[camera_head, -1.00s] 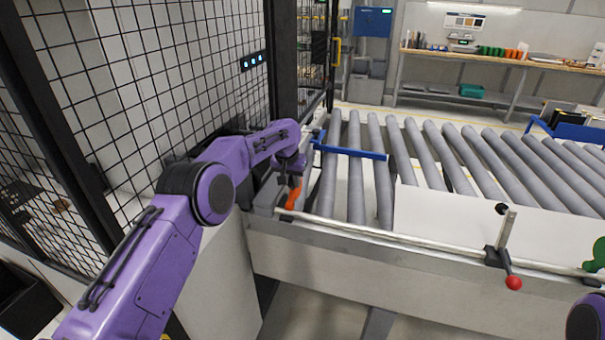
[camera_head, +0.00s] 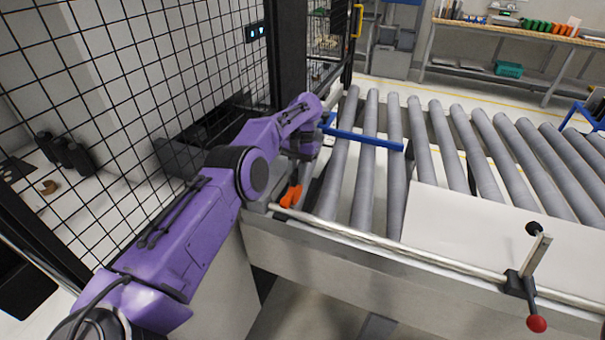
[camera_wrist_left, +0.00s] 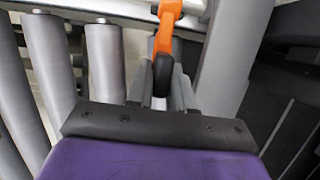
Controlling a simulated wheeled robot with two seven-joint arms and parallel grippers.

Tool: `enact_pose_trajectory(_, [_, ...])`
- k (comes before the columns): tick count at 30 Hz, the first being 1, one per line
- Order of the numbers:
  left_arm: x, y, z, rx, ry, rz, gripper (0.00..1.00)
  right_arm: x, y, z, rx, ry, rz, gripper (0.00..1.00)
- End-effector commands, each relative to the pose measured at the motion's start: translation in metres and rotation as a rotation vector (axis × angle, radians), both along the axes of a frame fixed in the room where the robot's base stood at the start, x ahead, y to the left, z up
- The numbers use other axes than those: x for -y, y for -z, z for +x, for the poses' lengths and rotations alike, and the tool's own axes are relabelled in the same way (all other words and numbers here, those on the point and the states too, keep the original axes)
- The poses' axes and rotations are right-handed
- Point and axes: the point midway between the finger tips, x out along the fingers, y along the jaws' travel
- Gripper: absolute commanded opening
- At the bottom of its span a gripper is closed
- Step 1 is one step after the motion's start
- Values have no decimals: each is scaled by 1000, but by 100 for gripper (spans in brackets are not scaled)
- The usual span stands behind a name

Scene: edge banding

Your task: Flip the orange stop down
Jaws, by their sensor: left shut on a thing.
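The orange stop (camera_head: 291,195) is at the near left end of the roller conveyor, beside the silver front rail. In the left wrist view, the stop (camera_wrist_left: 167,28) shows as an orange lever with a black end (camera_wrist_left: 162,72) pointing toward my gripper. My left gripper (camera_head: 299,172) is at the stop, reaching in from the left. In the left wrist view its grey fingers (camera_wrist_left: 164,94) are closed around the black end of the stop. The exact contact is partly hidden by the wrist. My right gripper is not in view.
A blue bar (camera_head: 362,139) crosses the rollers just right of my left gripper. A white panel (camera_head: 480,235) lies on the rollers to the right. A lever with a red knob (camera_head: 537,324) stands at the front rail. A black mesh fence (camera_head: 190,70) is close on the left.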

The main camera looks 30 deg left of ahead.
Motion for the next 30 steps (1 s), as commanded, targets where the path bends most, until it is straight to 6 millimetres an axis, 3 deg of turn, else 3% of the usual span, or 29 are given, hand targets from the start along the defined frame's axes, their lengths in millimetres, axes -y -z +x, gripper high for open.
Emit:
enact_pose_trajectory(17, [-5, 5, -6, -32, -6, -7, 0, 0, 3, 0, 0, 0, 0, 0])
enact_pose_trajectory(18, [-5, 5, -6, -32, -6, -7, 25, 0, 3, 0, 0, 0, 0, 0])
enact_pose_trajectory(20, [-5, 5, -6, -32, -7, -7, 43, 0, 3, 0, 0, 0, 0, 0])
enact_pose_trajectory(30, [-7, -3, -6, -27, -11, -6, 43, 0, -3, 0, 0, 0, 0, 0])
